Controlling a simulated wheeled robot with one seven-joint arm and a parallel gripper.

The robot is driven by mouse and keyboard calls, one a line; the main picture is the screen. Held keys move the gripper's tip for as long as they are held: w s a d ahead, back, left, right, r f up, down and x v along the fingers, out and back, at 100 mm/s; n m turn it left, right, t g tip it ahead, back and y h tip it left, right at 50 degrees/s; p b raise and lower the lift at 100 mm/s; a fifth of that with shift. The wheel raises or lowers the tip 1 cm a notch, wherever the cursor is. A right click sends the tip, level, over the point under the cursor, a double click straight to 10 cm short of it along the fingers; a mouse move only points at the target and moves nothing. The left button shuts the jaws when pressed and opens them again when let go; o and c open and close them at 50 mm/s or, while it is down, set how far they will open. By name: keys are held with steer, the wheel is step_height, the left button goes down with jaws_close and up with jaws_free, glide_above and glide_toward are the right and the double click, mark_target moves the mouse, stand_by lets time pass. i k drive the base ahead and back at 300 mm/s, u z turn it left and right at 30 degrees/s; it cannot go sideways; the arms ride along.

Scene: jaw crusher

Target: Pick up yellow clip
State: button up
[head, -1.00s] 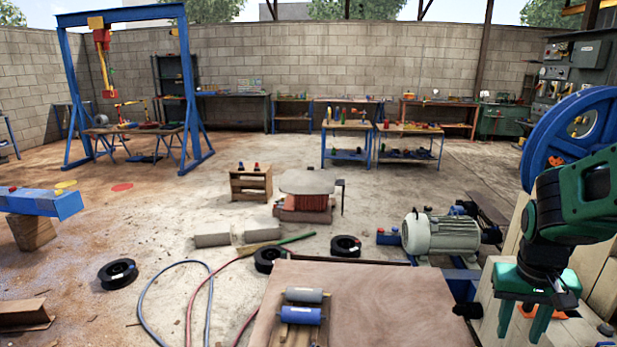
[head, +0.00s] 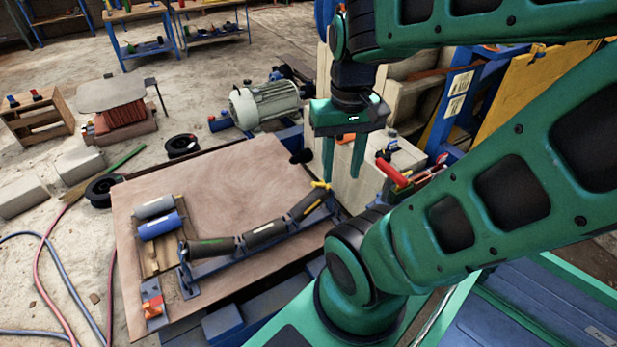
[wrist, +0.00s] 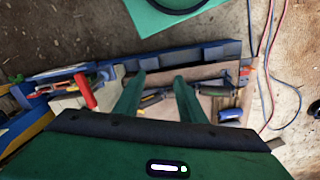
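A small yellow clip (head: 320,185) shows in the head view at the right end of a dark roller frame (head: 268,238). A small yellow piece, seemingly the same clip (wrist: 151,98), shows in the wrist view between my fingers, partly hidden by the left one. My gripper (head: 342,178) points down, just right of the clip in the head view. Its two green fingers are apart with nothing held between them. In the wrist view my gripper (wrist: 159,78) is also open. The height of the fingertips over the clip is hard to tell.
The frame lies on a brown board (head: 235,165) beside grey and blue rollers (head: 160,225). A motor (head: 263,105) stands behind. The board's middle is clear.

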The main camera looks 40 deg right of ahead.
mark_target(322, 184)
steer(key=k, duration=1.3)
steer(key=z, duration=0.5)
steer(key=i, duration=1.65)
steer(key=u, duration=0.5)
